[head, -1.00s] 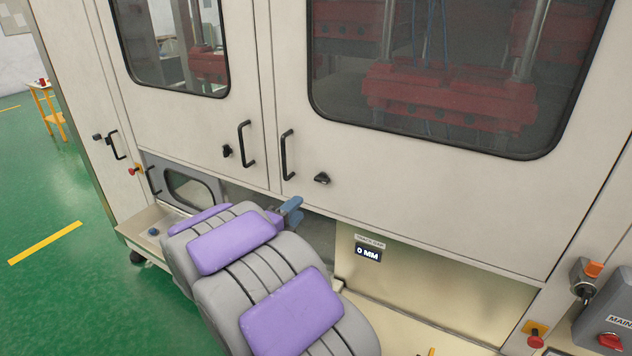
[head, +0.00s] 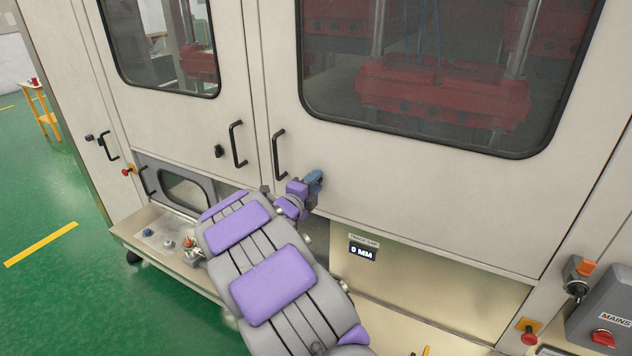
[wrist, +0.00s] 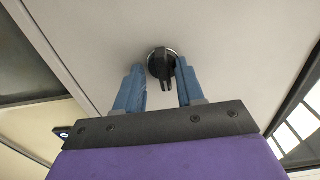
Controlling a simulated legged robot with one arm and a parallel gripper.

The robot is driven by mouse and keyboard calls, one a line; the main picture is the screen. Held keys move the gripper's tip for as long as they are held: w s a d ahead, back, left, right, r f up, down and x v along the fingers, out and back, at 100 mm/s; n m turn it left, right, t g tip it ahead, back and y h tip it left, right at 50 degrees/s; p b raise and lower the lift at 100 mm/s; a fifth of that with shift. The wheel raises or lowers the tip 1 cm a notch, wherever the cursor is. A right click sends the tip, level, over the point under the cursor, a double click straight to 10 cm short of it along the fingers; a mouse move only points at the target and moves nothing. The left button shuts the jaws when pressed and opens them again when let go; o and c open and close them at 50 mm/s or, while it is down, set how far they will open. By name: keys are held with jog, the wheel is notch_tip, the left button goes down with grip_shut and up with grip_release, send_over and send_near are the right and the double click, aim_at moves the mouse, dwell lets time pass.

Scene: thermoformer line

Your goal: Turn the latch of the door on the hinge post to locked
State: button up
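A black turn latch (wrist: 163,67) on the pale machine door shows in the wrist view, its grip pointing down the picture. My gripper (wrist: 160,78) is open, with its two blue fingers either side of the latch. The right finger is very close to it, and a gap shows at the left finger; I cannot tell whether either touches. In the head view my gripper (head: 313,182) is at the large right-hand door (head: 420,190), just right of its black handle (head: 278,155), and hides this latch. Another black latch (head: 218,151) sits on the left-hand door. I cannot tell the hinge post.
A handle (head: 238,145) on the left-hand door stands out near my arm. Below are a ledge with small controls (head: 150,238) and a 0 MM display (head: 362,252). A grey mains box (head: 603,305) is at far right. Green floor is open at left.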

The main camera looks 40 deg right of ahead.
jog(key=shift+w+a+r, duration=0.15)
jog(key=shift+a, duration=0.4)
jog(key=shift+w+a+r, duration=0.15)
jog(key=shift+a, duration=0.35)
jog(key=shift+d+f, duration=0.2)
jog(key=shift+d, duration=0.7)
jog(key=shift+c, duration=0.9)
jog(key=shift+s+d, duration=0.1)
jog(key=shift+s, duration=0.05)
jog(key=shift+c, duration=0.7)
jog(key=shift+a, duration=0.3)
grip_shut()
